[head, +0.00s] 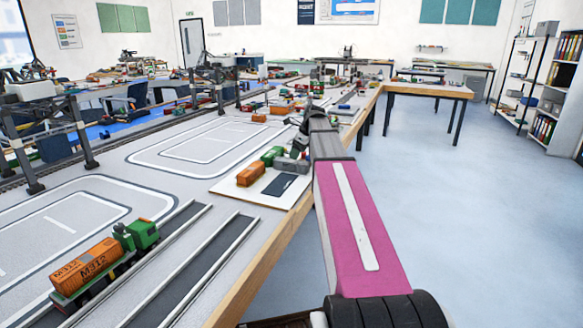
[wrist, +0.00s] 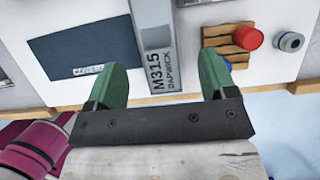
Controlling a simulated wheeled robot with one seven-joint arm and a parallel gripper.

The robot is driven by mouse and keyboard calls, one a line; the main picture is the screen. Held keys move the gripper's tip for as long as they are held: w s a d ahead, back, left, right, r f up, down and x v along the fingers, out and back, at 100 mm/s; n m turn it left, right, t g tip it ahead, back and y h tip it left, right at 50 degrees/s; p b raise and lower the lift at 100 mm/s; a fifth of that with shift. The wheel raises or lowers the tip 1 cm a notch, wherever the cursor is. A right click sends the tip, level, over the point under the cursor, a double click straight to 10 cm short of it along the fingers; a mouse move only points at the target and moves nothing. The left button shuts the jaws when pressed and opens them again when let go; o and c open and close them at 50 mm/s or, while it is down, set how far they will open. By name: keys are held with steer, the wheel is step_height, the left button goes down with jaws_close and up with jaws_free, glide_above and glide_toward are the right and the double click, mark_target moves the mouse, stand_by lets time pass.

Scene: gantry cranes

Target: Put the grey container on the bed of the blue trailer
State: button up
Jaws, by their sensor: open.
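The grey container (wrist: 153,28), marked M315, lies between the two green fingers of my gripper (wrist: 164,66) in the wrist view. The fingers are open, with a clear gap on the right side of the container; the left finger looks close to it. In the head view, a grey block (head: 292,164) at the end of my arm appears to be this container, partly hidden by the arm. I cannot pick out the blue trailer for certain; a small blue thing (head: 344,107) lies farther along the table.
A white board (head: 234,189) with a dark panel (wrist: 82,47) lies under the gripper. Orange (head: 250,174) and green (head: 271,156) containers stand beside the grey one. A red knob (wrist: 247,36) sits on slatted wood at the right. A truck with an orange container (head: 86,265) stands front left.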

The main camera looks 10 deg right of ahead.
mark_target(292, 161)
steer(key=shift+a+x, duration=0.15)
steer(key=shift+x, duration=1.45)
steer(key=shift+a+x, duration=0.1)
steer(key=shift+x, duration=1.5)
steer(key=shift+r, duration=0.15)
steer(key=c, duration=1.2)
steer(key=shift+o, duration=0.2)
steer(key=shift+r, duration=0.1)
